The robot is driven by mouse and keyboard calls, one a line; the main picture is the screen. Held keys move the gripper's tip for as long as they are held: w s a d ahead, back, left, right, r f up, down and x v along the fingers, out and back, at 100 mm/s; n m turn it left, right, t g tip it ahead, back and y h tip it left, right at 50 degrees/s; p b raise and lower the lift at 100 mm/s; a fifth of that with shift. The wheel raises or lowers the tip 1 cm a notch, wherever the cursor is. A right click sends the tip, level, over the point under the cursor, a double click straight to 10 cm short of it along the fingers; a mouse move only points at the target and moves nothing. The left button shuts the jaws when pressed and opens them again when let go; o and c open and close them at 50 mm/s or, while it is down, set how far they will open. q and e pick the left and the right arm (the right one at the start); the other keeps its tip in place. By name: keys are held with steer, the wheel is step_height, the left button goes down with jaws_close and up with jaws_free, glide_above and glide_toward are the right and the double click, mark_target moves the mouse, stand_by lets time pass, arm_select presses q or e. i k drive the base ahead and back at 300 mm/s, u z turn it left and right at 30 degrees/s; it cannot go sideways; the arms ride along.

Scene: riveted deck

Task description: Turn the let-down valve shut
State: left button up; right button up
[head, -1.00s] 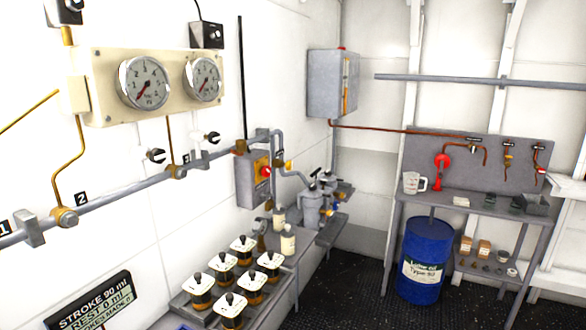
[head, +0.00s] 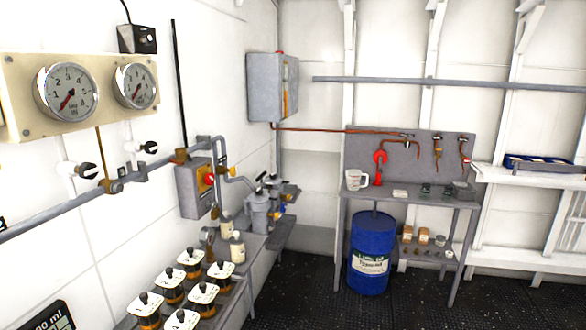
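No valve in view carries a readable let-down label. A valve with a black handle (head: 87,171) sits on the wall pipe at the left, under the gauges. A second black-handled valve (head: 149,148) sits to its right on the same pipe line. Small valve fittings (head: 268,186) with black and blue parts top the grey filter unit in the corner. I cannot tell which of these is the let-down valve. Neither of my grippers shows in the head view.
Two gauges (head: 67,92) hang on a cream panel at the left. Jars with white lids (head: 190,263) stand on a low bench along the left wall. A blue drum (head: 371,240) stands under the back bench (head: 345,200). The dark floor (head: 420,300) at the lower right is clear.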

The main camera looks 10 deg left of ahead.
mark_target(233, 170)
steer(key=z, duration=0.1)
steer(key=i, duration=3.35)
steer(key=u, duration=3.05)
